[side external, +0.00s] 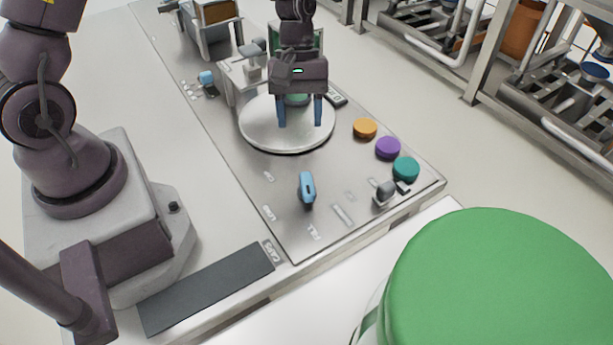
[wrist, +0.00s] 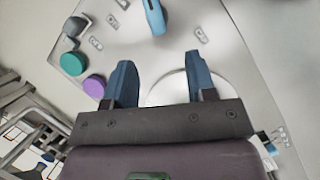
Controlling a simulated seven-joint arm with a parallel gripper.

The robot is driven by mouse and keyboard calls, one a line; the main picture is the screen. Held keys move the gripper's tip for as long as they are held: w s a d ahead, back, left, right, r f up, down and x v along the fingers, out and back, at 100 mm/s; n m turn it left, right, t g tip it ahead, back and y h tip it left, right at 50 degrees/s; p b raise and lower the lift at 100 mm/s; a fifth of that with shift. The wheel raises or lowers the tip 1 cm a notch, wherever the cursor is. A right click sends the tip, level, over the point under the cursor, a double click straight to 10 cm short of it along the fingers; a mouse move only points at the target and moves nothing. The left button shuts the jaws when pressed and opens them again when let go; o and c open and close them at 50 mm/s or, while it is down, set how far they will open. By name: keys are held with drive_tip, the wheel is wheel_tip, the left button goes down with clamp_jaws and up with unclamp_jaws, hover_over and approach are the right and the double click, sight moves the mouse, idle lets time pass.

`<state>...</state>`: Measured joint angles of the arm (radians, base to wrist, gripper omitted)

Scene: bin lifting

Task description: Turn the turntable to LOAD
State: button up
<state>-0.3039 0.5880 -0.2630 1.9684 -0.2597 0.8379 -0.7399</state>
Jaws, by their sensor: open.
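The turntable (side external: 258,132) is a round pale disc set in the grey worktop; part of it shows in the wrist view (wrist: 172,90). A blue handle (side external: 307,186) stands on the worktop in front of the disc, among small printed labels, one reading FILL (side external: 313,232). The handle also shows at the top of the wrist view (wrist: 155,17). My gripper (side external: 300,122) is open, its two blue fingers pointing down over the disc, apart from the handle. Something green (side external: 297,99) shows between the fingers, mostly hidden by my gripper. I cannot tell which label the handle points at.
Orange (side external: 365,128), purple (side external: 388,148) and teal (side external: 406,169) round caps lie along the right side. A dark knob (side external: 385,190) stands near the front right corner. A large green lid (side external: 500,285) fills the near right. A grey housing (side external: 240,82) stands behind the disc.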

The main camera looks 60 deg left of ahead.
sight(307, 179)
drive_tip(key=shift+n, duration=0.7)
drive_tip(key=x, duration=1.2)
drive_tip(key=shift+w+d+f, duration=0.2)
drive_tip(key=shift+w+d, duration=0.05)
drive_tip(key=shift+w, duration=0.1)
drive_tip(key=c, duration=0.9)
